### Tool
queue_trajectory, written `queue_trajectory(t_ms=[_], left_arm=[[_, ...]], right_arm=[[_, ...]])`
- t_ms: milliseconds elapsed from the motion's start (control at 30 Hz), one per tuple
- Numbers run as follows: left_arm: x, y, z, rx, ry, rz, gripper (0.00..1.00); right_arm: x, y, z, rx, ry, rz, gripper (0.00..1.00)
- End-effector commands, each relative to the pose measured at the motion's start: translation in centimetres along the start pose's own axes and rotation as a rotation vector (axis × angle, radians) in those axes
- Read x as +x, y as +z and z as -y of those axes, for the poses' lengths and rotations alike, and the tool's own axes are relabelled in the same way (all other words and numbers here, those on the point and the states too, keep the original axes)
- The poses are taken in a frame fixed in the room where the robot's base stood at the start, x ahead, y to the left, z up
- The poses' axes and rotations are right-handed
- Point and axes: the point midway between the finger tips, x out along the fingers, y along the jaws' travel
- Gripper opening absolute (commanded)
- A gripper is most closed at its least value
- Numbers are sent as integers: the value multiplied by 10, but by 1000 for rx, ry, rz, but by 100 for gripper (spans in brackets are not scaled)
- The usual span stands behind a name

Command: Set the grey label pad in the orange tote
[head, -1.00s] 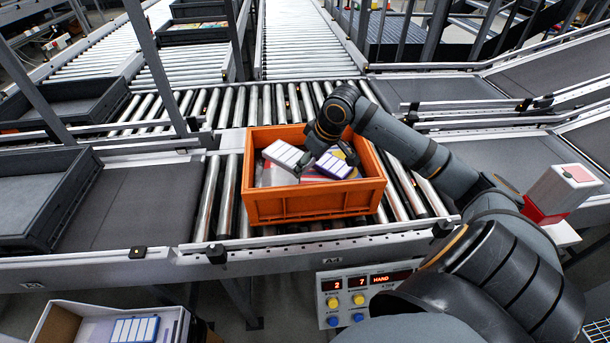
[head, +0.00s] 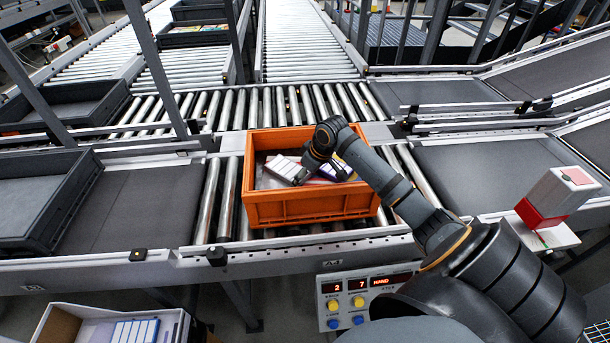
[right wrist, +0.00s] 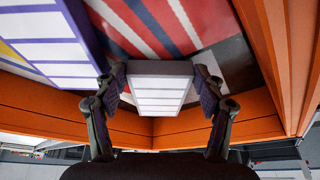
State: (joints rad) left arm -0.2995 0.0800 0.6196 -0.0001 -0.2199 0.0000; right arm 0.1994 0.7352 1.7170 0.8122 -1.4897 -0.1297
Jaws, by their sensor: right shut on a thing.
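The orange tote (head: 312,209) stands on the roller conveyor in the middle of the head view. My right gripper (head: 305,174) is down inside it, shut on the grey label pad (head: 283,168), a pale block with striped label rows. In the right wrist view the grey label pad (right wrist: 160,95) sits between the two fingers, above the tote's contents. Whether its underside touches anything is hidden. A purple-edged pad (right wrist: 45,45) lies beside it in the tote, along with a flat red, white and blue striped item (right wrist: 160,25). My left gripper is not in view.
A control box (head: 368,295) with buttons is on the conveyor's front. Dark grey totes (head: 40,230) are at left. An open box (head: 60,325) holding a blue-edged pad (head: 135,331) is at bottom left.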

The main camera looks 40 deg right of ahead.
Motion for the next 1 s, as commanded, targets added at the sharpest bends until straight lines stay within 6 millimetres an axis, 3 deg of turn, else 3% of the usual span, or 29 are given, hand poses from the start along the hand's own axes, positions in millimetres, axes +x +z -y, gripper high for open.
queue_trajectory(t_ms=[133, 167, 200, 533, 633, 1000], left_arm=[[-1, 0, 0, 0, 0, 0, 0], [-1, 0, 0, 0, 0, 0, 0], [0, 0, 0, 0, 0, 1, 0], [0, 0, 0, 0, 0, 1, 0], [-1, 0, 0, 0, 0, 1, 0], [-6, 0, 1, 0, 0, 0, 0]], right_arm=[[2, 1, 0, 0, -1, 0, 34], [2, 1, 0, 0, 0, 1, 73], [2, 1, 0, 0, 0, 0, 78], [2, 1, 0, 0, 0, 0, 80], [-6, 0, -1, 0, 3, -1, 80], [-91, 0, -2, -4, 8, 3, 80]])
